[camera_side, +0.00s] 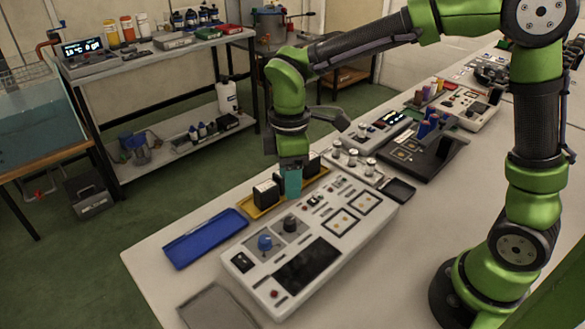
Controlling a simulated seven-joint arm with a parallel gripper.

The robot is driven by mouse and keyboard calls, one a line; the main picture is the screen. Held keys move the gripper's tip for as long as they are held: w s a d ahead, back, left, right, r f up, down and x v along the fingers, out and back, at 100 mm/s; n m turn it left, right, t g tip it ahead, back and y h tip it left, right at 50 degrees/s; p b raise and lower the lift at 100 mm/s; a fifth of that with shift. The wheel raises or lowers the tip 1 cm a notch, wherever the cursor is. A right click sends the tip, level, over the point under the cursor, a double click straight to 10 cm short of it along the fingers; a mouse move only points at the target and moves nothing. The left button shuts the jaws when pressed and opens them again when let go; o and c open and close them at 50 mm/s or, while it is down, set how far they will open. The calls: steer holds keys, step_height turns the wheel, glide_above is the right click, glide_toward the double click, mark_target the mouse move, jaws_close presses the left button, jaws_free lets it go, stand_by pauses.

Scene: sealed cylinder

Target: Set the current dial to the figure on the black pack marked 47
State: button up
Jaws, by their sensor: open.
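A white control panel (345,245) lies on the bench with a blue knob (265,242) and a black knob (290,223) at its left end. I cannot read which one is the current dial. Black packs stand in a yellow tray (258,213) behind the panel: one at the left (266,194) and one at the right (312,164). Their markings are too small to read, so I cannot tell which is 47. My gripper (291,188) is open and points down between these two packs, at the panel's back edge. Its teal finger hides part of the tray.
An empty blue tray (206,238) lies left of the panel, and a grey tray (215,309) lies in front. Small metal-topped jars (353,158) and a black stand (425,150) are to the right.

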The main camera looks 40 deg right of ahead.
step_height(320, 180, up, 6)
stand_by(0.5)
steer(key=s+d+r+m+t+y, duration=0.2)
steer(key=s+d+m+t, duration=0.5)
steer(key=s+d+m, duration=0.3)
steer(key=s+m, duration=0.3)
steer(key=m, duration=0.2)
steer(key=shift+r, duration=0.35)
